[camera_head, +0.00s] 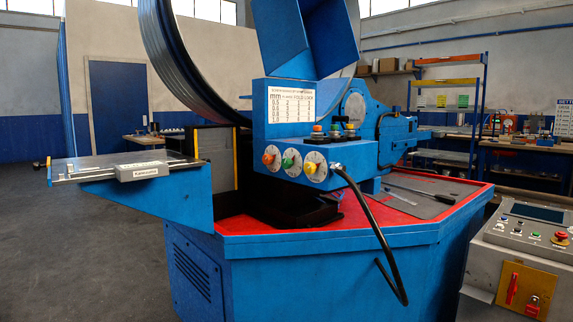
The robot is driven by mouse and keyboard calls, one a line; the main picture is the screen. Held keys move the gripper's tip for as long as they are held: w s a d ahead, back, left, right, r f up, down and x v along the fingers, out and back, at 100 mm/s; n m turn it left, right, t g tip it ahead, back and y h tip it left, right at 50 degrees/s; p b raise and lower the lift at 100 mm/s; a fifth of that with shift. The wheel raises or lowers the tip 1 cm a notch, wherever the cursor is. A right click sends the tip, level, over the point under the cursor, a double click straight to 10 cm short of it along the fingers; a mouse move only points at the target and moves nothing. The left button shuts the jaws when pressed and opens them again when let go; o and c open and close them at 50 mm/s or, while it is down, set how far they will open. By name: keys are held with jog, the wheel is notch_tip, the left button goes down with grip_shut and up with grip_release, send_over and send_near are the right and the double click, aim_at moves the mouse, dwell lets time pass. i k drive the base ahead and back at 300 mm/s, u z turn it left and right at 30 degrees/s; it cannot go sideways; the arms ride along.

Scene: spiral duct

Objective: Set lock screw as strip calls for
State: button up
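A blue machine (330,265) for spiral duct fills the middle of the view. A white chart (291,104) on its control box has a heading row with "mm" and rows of small numbers. The finer text is too small to read. I cannot tell which part is the lock screw. A small labelled box (142,171) sits on the left side shelf. My gripper is not in view.
A black hose (381,240) curves down from the control box across the machine's front. A grey control panel (530,235) is at the right. The red-edged deck (425,208) holds a rod-like tool. Floor at left is clear.

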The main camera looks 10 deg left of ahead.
aim_at(267, 159)
jog(key=z, duration=0.6)
jog(key=k, duration=0.2)
jog(key=u, duration=1)
jog(key=i, duration=1.2)
jog(key=z, duration=0.15)
